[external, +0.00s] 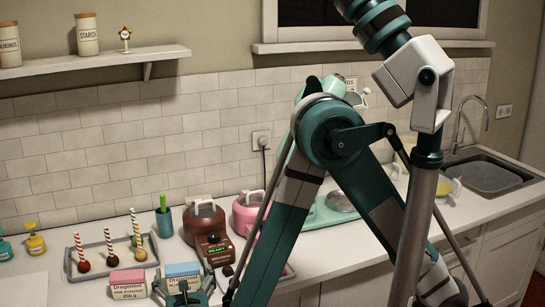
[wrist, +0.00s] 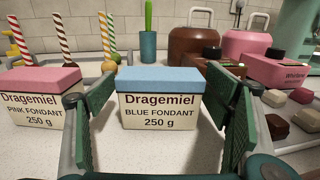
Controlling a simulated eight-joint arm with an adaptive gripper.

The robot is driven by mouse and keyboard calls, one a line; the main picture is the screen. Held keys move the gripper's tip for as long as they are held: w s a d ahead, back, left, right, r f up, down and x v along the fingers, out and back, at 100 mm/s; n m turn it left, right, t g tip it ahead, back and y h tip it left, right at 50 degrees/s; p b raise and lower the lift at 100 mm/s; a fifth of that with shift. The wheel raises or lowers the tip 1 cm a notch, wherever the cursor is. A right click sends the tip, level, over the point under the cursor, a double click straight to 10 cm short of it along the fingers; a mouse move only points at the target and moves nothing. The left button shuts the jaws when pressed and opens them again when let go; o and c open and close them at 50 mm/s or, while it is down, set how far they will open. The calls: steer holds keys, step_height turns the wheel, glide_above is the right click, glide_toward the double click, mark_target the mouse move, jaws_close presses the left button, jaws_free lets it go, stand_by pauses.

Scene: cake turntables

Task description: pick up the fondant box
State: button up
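Two fondant boxes stand on the counter. The blue fondant box (wrist: 160,108) has a cream label side and a blue top, and sits in the middle of the wrist view; it also shows in the external view (external: 182,269). The pink fondant box (wrist: 36,98) stands to its left, also in the external view (external: 127,284). My gripper (wrist: 163,92) is open, with one green-padded finger on each side of the blue box in the picture. I cannot tell whether the pads touch it. In the external view my gripper (external: 184,290) is low in front of the blue box.
A tray with striped-stick cake pops (external: 110,256) lies behind the boxes. A green-handled tool in a teal cup (external: 164,222), a brown pot (external: 205,222) and a pink pot (external: 247,211) stand further back. A tray with small blocks (wrist: 290,118) is at right.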

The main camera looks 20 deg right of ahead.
mark_target(182, 267)
steer(key=c, duration=1)
steer(key=shift+r, duration=0.15)
steer(key=shift+r+p, duration=2.35)
steer(key=shift+r, duration=2.55)
